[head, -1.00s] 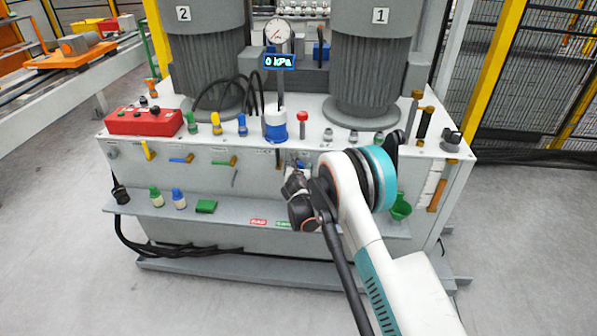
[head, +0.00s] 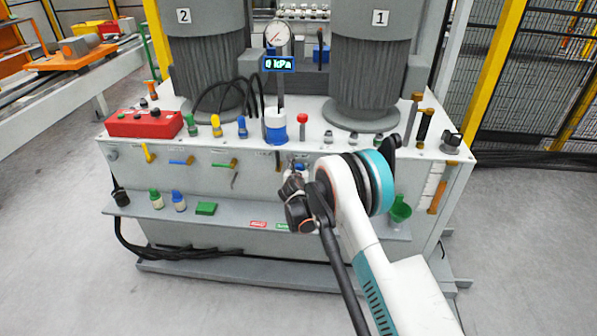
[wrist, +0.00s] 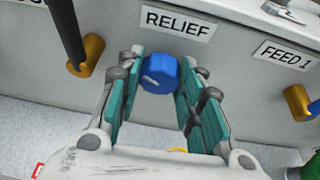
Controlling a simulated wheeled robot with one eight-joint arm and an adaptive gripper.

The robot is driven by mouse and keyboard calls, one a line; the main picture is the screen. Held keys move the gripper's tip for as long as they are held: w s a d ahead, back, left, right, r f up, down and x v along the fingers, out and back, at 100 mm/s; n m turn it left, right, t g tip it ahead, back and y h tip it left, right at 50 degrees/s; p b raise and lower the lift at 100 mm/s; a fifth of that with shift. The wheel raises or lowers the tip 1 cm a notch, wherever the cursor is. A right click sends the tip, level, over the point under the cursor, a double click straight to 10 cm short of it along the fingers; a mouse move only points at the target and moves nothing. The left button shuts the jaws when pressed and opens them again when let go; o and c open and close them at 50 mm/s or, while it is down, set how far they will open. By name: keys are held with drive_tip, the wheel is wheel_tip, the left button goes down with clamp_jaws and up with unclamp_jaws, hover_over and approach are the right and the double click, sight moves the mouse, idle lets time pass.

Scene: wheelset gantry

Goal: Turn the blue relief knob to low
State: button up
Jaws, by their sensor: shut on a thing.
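The blue relief knob (wrist: 159,74) sits on the grey panel below a RELIEF label (wrist: 178,25) in the wrist view. It has a pale mark on its face. My gripper (wrist: 161,78) has its teal-padded fingers on both sides of the knob and is shut on it. In the head view my gripper (head: 294,178) is at the front panel of the cabinet, and my wrist and arm hide most of the knob. The low and high marks of the knob cannot be made out.
Brass-coloured valve fittings flank the knob, one at left (wrist: 86,55) with a dark handle and one at right (wrist: 297,102) by the FEED 1 label (wrist: 285,55). A display (head: 279,64) reads 0 kPa under a gauge (head: 277,34). A shelf (head: 235,218) juts out below.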

drive_tip(key=shift+a+n+h, duration=0.2)
drive_tip(key=shift+n+h, duration=1.1)
drive_tip(key=shift+n, duration=0.5)
drive_tip(key=o, duration=1.1)
drive_tip(key=shift+c, duration=0.2)
drive_tip(key=v, duration=1.2)
drive_tip(key=shift+f, duration=0.15)
drive_tip(key=shift+a, duration=0.1)
